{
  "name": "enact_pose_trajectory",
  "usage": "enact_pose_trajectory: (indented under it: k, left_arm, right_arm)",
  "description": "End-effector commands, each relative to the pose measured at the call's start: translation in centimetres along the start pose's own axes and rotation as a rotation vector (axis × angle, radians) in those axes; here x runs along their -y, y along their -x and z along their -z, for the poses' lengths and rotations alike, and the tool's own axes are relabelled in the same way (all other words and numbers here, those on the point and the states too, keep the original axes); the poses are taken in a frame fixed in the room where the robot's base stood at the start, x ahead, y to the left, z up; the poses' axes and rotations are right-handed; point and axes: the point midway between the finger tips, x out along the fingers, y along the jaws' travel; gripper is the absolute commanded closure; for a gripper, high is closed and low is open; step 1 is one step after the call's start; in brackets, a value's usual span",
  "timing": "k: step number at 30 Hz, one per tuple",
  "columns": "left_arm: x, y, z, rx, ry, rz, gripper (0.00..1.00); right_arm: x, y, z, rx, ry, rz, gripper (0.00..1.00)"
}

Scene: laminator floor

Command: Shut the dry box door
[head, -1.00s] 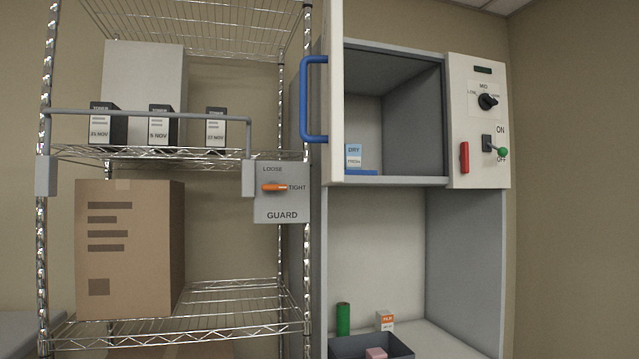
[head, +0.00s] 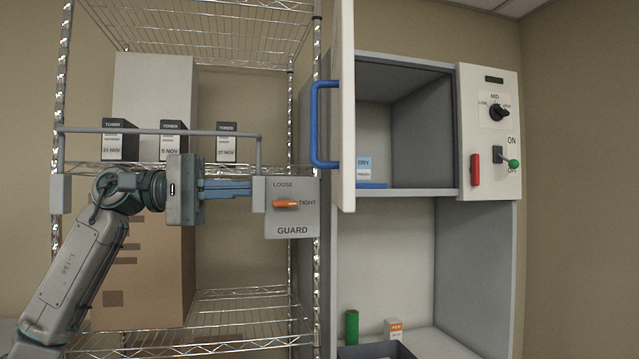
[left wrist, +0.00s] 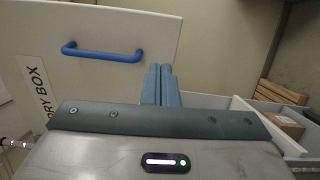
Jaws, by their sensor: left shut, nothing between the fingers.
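The dry box door (head: 344,100) stands open in the head view, seen nearly edge-on at the left side of the dry box (head: 415,120). Its blue handle (head: 318,125) is on the left-facing side. In the left wrist view the white door panel (left wrist: 110,25) with its blue handle (left wrist: 103,52) and DRY BOX lettering fills the upper left. My left gripper (head: 250,188) is shut and empty, pointing right, to the left of the door and below the handle. Its fingers (left wrist: 161,85) appear to the right of the handle in the wrist view. My right gripper is out of view.
A wire shelf (head: 190,165) with several toner boxes and a carton (head: 160,270) stands at left, behind my arm. The guard plate (head: 292,215) with an orange lever is by the gripper tips. A control panel (head: 490,130) is right of the dry box.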

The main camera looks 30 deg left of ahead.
Motion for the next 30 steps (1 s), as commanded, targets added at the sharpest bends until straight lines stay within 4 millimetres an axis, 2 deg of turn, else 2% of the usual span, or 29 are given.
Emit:
enact_pose_trajectory:
  k: [2, 5, 21, 30]
  left_arm:
    - [-0.4, 0.3, -0.8, -0.011, -0.048, 0.021, 1.00]
    - [-0.5, -0.2, -0.9, -0.013, -0.063, 0.030, 1.00]
    - [-0.7, -9.8, -0.8, -0.007, -0.055, 0.025, 1.00]
    - [-0.3, -12.9, -0.7, -0.010, -0.055, 0.025, 1.00]
  right_arm:
    - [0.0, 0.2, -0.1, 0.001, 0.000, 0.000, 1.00]
    - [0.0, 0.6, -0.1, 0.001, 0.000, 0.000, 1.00]
    - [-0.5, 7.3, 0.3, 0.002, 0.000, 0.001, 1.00]
    - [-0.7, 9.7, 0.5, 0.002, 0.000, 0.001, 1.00]
